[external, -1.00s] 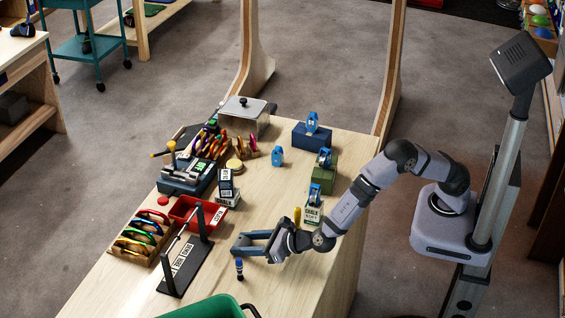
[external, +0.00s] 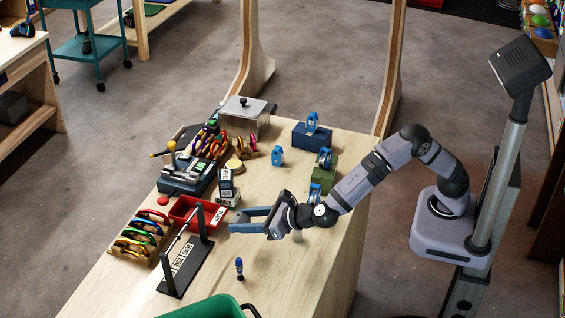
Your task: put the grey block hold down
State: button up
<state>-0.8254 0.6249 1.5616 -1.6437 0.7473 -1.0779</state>
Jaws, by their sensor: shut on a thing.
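My gripper (external: 238,221) is above the middle of the wooden table (external: 215,290), just right of the red bin (external: 187,212). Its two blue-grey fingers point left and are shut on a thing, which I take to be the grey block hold. The hold is mostly hidden by the fingers and too small to make out clearly. The gripper appears raised above the table top; its exact height is hard to tell.
A small blue bottle (external: 239,268) stands in front of the gripper. A black rail stand (external: 183,267) and a crate of coloured carabiners (external: 138,240) are left. A white box (external: 227,188) stands behind; a green basket (external: 203,308) is at the front. Bare wood lies around the bottle.

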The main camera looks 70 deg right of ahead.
jog(key=shift+r, duration=0.3)
jog(key=shift+w+a+f+p, duration=0.15)
jog(key=shift+w+a+p, duration=0.1)
jog(key=shift+w+p, duration=0.2)
jog(key=p, duration=0.4)
send_over(222, 251)
jog(key=f, duration=0.5)
jog(key=shift+s+d, duration=0.2)
jog(key=shift+s, duration=0.2)
jog(key=shift+w+a+f+p, duration=0.1)
jog(key=shift+w+f+p, duration=0.25)
jog(key=shift+f+p, duration=0.25)
jog(key=shift+f, duration=1.6)
jog(key=shift+f, duration=0.2)
jog(key=o, duration=1.1)
jog(key=shift+o, duration=0.2)
jog(key=shift+r, duration=0.1)
